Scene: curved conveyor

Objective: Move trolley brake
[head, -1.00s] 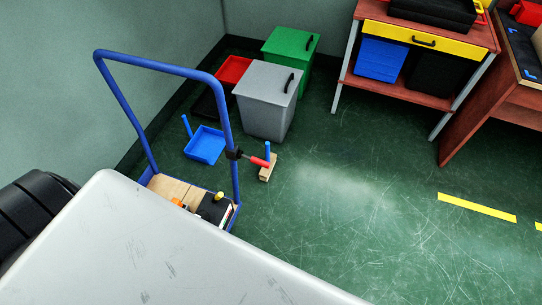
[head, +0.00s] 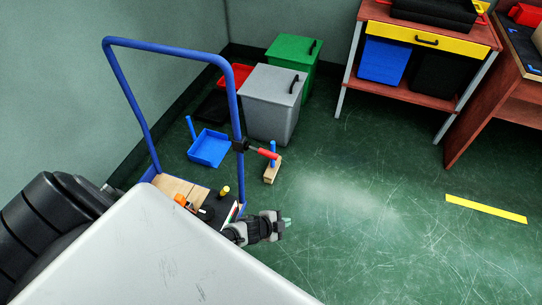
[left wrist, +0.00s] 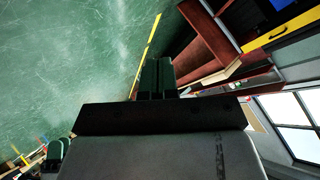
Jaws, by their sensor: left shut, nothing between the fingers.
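The brake is a lever with a red grip (head: 266,153), fixed by a black clamp to the right handle post and pointing right. My left gripper (head: 287,220) is beside the trolley's right front corner, lower in the picture than the red grip and apart from it. Its fingers (left wrist: 157,77) are together and empty in the left wrist view, pointing over the floor. The brake is not recognisable there.
A wooden block with a blue peg (head: 272,170) stands right of the trolley. A blue tray (head: 209,148), grey bin (head: 270,105) and green bin (head: 293,50) are behind it. A workbench (head: 430,80) is at the back right. The floor (head: 370,200) is clear.

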